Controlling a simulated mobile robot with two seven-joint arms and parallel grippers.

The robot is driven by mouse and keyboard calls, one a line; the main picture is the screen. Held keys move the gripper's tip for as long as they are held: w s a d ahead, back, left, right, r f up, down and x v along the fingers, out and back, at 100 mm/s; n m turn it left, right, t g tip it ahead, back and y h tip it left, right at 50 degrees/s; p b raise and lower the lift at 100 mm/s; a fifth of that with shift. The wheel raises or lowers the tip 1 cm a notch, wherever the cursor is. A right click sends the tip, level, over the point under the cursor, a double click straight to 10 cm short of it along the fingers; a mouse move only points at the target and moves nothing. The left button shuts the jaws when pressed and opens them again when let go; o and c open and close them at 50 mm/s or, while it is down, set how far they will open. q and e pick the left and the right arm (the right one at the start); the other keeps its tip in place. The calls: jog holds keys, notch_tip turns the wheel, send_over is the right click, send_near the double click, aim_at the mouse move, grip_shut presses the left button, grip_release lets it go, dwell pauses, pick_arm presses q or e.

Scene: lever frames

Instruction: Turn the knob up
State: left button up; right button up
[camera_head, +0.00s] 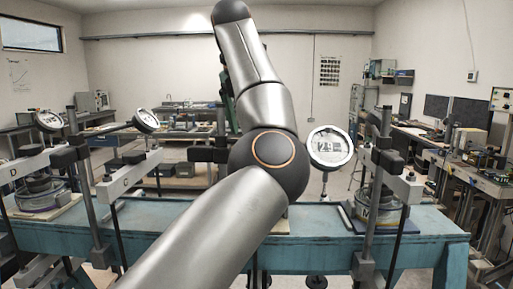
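Neither gripper is in view. Lever frames stand on a blue table (320,240), with one post (88,190) at left and another (378,190) at right. A round white dial gauge (330,147) faces me right of my elbow. Smaller tilted dials show at left (48,120) and left of centre (146,120). I cannot tell which part is the knob; my arm hides the middle frame.
A glass vessel (380,208) sits on the table at right, and another (40,196) at left. Cluttered workbenches (470,165) line the right wall. Benches also stand at the back. Bare table shows between my arm and the right frame.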

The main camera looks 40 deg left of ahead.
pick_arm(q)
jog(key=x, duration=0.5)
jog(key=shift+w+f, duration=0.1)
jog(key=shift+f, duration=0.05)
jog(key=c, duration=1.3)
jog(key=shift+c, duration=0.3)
